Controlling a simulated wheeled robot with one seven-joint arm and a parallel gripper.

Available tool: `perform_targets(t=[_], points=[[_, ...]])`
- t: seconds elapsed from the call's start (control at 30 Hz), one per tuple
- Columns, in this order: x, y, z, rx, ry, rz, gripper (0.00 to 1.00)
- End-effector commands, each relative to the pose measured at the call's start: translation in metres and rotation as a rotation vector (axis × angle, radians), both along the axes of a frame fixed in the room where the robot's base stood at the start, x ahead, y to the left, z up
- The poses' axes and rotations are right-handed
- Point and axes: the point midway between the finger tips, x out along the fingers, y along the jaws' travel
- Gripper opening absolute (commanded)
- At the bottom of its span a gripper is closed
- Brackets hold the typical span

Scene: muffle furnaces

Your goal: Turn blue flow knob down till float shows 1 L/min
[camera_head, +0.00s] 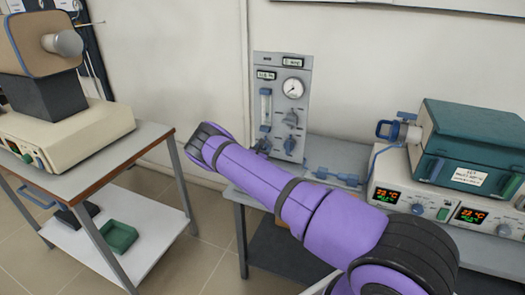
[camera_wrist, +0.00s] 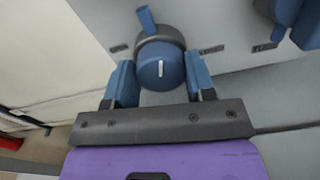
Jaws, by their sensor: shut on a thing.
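The blue flow knob (camera_wrist: 159,68) is round, with a short white mark that stands nearly upright in the wrist view. My gripper (camera_wrist: 160,84) has its two blue fingers on opposite sides of the knob, shut on it. In the head view the gas panel (camera_head: 306,72) stands upright against the wall, with the float tube (camera_head: 265,106) at its left. The float and its scale are too small to read. My purple arm reaches across in front of the panel's foot and hides much of the gripper there.
A teal furnace (camera_head: 470,140) on a control box stands at the right.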

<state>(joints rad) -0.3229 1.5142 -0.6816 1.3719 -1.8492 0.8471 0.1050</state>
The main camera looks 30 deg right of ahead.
Motion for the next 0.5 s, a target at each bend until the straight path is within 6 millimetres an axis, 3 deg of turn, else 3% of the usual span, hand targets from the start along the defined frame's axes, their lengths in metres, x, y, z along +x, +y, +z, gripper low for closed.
perform_targets(t=[0.5], points=[[-0.0011,-0.0006,-0.0010,0.182,-0.232,-0.001,0.26]])
